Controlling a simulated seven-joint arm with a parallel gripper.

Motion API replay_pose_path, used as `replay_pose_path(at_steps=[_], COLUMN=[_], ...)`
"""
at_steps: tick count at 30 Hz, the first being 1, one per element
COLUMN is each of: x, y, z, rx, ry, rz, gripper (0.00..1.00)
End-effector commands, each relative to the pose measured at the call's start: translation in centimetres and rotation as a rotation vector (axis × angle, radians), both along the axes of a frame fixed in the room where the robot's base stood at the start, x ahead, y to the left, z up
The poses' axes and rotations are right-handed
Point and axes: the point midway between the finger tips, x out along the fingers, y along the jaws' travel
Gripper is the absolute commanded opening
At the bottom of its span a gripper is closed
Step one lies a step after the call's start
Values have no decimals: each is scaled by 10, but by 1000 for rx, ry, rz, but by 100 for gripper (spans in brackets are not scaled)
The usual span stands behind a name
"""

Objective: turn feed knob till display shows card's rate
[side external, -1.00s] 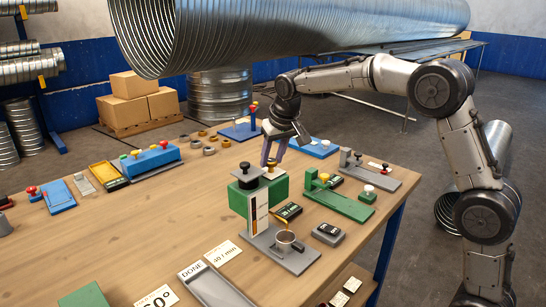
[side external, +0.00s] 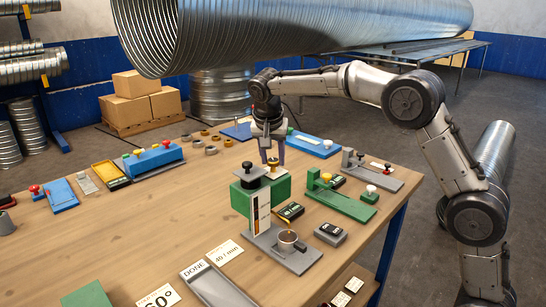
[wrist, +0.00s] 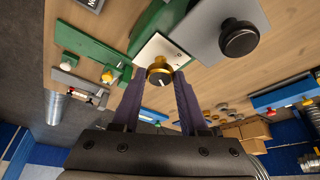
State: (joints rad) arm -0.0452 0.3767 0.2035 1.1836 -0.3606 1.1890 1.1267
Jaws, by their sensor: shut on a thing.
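The brass feed knob (side external: 273,161) sits on top of the green machine (side external: 280,189); in the wrist view it (wrist: 160,68) is between my fingertips, its pointer line visible. My gripper (side external: 270,157) points down and is shut on the knob. A small dark display (side external: 290,211) stands at the machine's right foot; its figures are too small to read. The rate card (side external: 223,252) lies flat on the table in front and appears to read 40 / min.
A black-capped column (side external: 250,177) stands close in front of the knob. A DONE tray (side external: 215,286) lies at the front. Other coloured fixtures line the table; its left middle is clear.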

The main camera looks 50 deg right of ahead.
Motion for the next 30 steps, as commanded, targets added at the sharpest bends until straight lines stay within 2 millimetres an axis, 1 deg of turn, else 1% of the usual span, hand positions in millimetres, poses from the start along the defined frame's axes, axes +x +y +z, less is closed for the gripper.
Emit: replay_pose_path(at_steps=[15, 16, 20, 30], x=[0, 0, 0, 0], y=[1, 1, 0, 1], z=[1, 1, 1, 2], rx=[1, 2, 1, 1], ry=[-2, -3, -2, -1], rz=[-19, -19, -19, -18], gripper=[0, 48, 72, 72])
